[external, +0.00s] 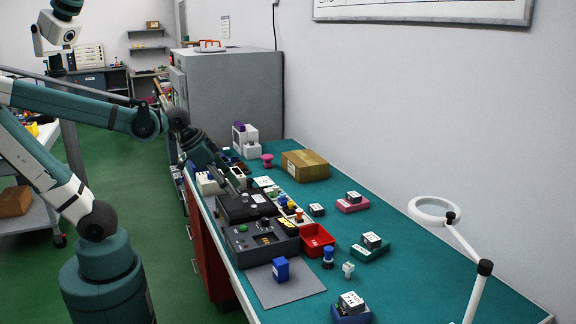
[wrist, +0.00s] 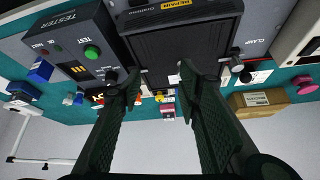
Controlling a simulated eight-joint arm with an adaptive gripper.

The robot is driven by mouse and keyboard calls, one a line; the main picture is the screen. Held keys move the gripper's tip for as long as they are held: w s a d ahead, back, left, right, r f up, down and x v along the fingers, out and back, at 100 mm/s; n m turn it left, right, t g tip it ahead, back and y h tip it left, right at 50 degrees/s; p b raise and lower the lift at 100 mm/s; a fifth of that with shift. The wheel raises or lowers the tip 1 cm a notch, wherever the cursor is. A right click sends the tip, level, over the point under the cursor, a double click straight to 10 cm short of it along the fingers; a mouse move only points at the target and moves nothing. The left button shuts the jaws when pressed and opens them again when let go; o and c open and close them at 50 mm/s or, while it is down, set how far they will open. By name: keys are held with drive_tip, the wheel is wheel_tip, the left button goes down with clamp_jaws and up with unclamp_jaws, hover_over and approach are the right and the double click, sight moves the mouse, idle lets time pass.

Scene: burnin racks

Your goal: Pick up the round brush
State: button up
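My gripper (wrist: 157,84) is open and empty in the wrist view, with its two dark fingers spread apart. In the external view my gripper (external: 232,184) points down over the dark tester units on the bench. I cannot tell for certain which thing is the round brush. A small blue round-based piece (external: 328,257) stands upright on the bench, right of the red tray. A pink spool-shaped piece (external: 267,161) stands near the cardboard box at the back, and it also shows at the right of the wrist view (wrist: 303,86). Both are apart from my gripper.
The teal bench (external: 400,268) holds a tester with a green button (wrist: 92,52), a red tray (external: 317,240), a cardboard box (external: 305,165), a blue block (external: 281,269) on a grey mat and several small modules. A magnifier lamp (external: 479,285) stands at front right.

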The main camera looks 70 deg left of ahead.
drive_tip(key=w+d+r+m+g+h+p, duration=0.1)
drive_tip(key=w+d+r+m+p, duration=0.25)
drive_tip(key=w+d, duration=0.4)
drive_tip(key=m+g+h+p, duration=0.3)
drive_tip(key=m+g+p, duration=0.2)
drive_tip(key=m+p, duration=0.75)
approach(328, 258)
drive_tip(key=f, duration=0.2)
drive_tip(key=shift+w+n, duration=0.3)
drive_tip(key=shift+w, duration=0.2)
drive_tip(key=shift+x, duration=1.25)
drive_tip(key=shift+f, duration=0.1)
drive_tip(key=shift+x, duration=2.55)
drive_tip(key=shift+s+d, duration=0.1)
drive_tip(key=shift+s, duration=0.1)
